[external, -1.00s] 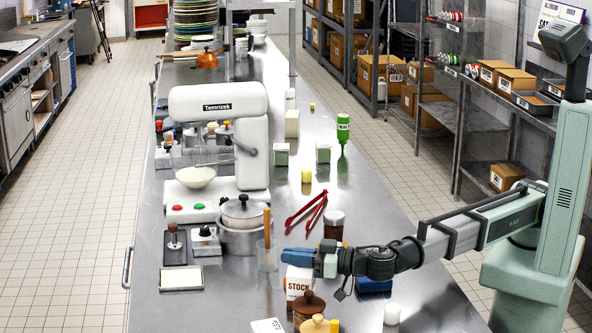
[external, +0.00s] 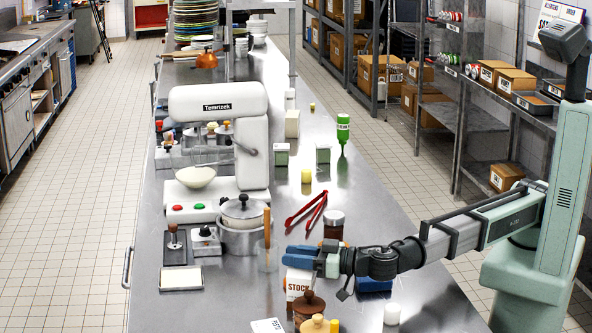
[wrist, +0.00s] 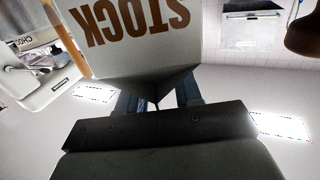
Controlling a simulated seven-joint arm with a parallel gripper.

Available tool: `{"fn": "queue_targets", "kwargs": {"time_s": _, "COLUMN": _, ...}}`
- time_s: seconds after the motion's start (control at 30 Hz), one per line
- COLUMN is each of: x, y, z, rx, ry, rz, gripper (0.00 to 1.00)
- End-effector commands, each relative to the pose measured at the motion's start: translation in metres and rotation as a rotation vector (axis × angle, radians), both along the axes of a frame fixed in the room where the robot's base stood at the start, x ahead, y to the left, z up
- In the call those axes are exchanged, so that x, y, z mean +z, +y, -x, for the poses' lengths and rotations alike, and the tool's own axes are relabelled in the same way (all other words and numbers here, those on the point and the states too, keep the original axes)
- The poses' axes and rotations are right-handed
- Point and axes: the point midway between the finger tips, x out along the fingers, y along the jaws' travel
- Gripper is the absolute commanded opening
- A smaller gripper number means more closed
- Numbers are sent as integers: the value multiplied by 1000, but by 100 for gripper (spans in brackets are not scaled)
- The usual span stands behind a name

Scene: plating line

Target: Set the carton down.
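The carton (external: 299,283) is white with brown STOCK lettering and stands upright at the near end of the steel counter in the external view. My gripper (external: 308,259) is at its top, reaching in from the right. In the wrist view the carton (wrist: 145,45) fills the upper middle, its lettering upside down. Its pointed top lies between the two fingers of my gripper (wrist: 158,98), which appear shut on it. The carton's lower edge is partly hidden by a brown-topped jar, so I cannot tell whether its base touches the counter.
The brown-topped jar (external: 309,304) and a tan-lidded one (external: 315,325) stand close in front. A clear container (external: 267,258) is to the left, a dark-lidded jar (external: 334,224) behind. A blue block (external: 374,285) and white cylinder (external: 392,314) are to the right.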

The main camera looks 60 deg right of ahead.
Motion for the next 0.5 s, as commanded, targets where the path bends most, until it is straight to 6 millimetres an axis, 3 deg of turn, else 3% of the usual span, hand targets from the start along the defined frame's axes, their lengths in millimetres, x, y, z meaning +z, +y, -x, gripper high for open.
{"fn": "queue_targets", "kwargs": {"time_s": 0.5, "x": 0, "y": -27, "z": 62, "rx": 2, "ry": 0, "rz": 0, "gripper": 34}}
